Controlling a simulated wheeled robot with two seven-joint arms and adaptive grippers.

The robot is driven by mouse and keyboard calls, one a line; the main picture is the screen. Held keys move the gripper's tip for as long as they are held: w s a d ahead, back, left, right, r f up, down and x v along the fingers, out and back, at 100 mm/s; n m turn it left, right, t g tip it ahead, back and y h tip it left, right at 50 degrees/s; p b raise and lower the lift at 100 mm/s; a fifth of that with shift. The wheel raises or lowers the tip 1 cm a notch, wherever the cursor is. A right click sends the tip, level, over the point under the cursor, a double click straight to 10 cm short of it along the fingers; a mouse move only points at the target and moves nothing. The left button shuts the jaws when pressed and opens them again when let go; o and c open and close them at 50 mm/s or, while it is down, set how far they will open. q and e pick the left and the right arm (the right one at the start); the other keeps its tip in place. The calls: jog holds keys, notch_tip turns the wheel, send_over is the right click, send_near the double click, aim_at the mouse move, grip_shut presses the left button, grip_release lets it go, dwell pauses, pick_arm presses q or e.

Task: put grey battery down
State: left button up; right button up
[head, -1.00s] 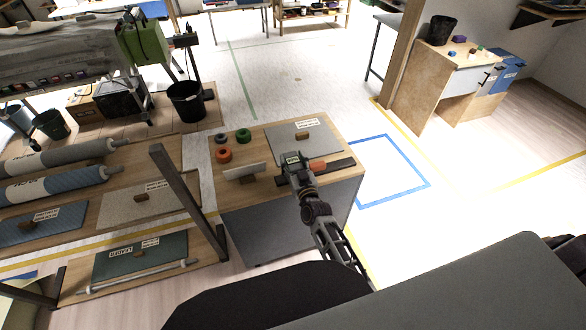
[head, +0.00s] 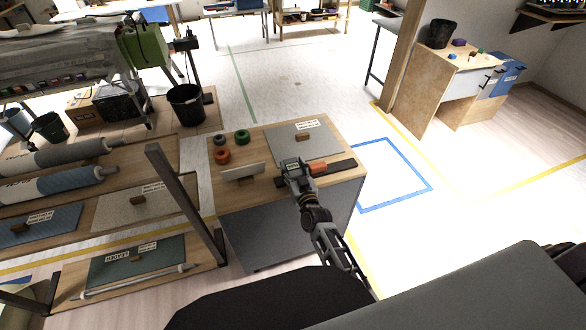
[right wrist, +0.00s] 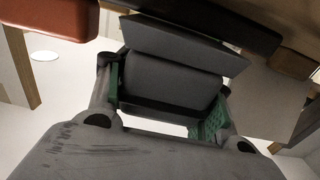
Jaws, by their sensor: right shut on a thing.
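My right gripper (head: 292,168) is over the front part of the wooden-topped cabinet (head: 262,145). In the right wrist view, its two green-padded fingers (right wrist: 165,88) are shut on the grey battery (right wrist: 172,72), a grey block with a wider slab at its upper end. In the head view the gripper hides most of the battery. Whether the battery touches the cabinet top I cannot tell. My left gripper is not in view.
An orange object (head: 319,169) and a dark strip (head: 341,165) lie just right of the gripper. A white upright plate (head: 243,172) stands left. Tape rolls (head: 222,157) and a grey sheet (head: 304,144) lie farther back. A rack with rolls (head: 60,185) is left.

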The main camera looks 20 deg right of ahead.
jog(key=o, duration=1.1)
jog(key=shift+f, duration=0.1)
jog(key=shift+s, duration=0.1)
jog(key=shift+s+d, duration=0.15)
jog(key=shift+s, duration=5.75)
